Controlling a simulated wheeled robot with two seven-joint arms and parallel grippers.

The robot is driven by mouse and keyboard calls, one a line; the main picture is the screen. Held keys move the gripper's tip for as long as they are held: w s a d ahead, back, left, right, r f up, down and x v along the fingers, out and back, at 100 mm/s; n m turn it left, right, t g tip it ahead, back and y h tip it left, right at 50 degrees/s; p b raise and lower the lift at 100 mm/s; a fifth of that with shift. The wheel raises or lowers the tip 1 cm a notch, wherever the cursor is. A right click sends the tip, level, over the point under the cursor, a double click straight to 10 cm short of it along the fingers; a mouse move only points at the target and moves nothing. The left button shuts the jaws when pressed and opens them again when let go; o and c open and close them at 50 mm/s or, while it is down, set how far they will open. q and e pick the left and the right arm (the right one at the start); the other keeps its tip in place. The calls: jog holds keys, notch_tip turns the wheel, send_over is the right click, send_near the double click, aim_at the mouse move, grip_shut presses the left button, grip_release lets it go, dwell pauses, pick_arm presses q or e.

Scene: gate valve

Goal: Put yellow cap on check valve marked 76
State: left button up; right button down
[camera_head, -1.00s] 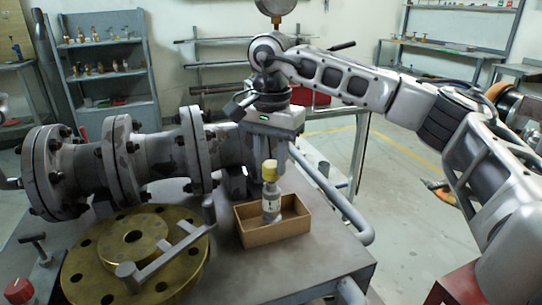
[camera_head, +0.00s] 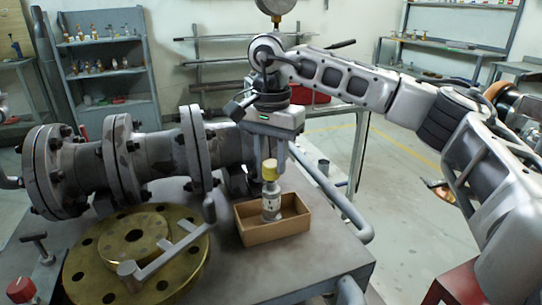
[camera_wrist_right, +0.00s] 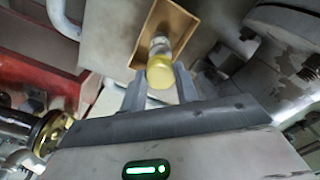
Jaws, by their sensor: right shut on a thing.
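The yellow cap (camera_head: 269,171) sits at the top of a small pale check valve (camera_head: 271,204), which stands upright in an open cardboard box (camera_head: 275,230). The valve carries a label, but I cannot read its mark. My right gripper (camera_head: 271,161) points down from above and is shut on the yellow cap. In the right wrist view the cap (camera_wrist_right: 160,73) is between the two grey fingers (camera_wrist_right: 158,82), with the valve (camera_wrist_right: 160,46) in line beyond it. I cannot tell whether the cap is fully seated. My left gripper does not show.
A large flanged pipe (camera_head: 155,155) lies behind the box to the left. A brass flange disc (camera_head: 85,270) with a grey lever (camera_head: 175,250) lies left of the box. A grey rail (camera_head: 340,200) runs along the table's right side. The tabletop (camera_head: 310,258) is clear at front right.

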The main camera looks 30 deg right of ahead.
aim_at(271, 164)
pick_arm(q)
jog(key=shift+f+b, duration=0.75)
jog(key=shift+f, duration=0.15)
pick_arm(e)
jog(key=shift+f, duration=1.3)
jog(key=c, duration=1)
grip_release()
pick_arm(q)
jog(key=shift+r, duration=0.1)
pick_arm(e)
jog(key=shift+o, duration=0.2)
pick_arm(q)
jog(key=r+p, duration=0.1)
jog(key=p, duration=0.3)
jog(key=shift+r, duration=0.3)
pick_arm(e)
notch_tip(271, 164, up, 16)
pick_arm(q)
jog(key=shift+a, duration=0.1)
pick_arm(e)
jog(key=shift+s+f, duration=0.1)
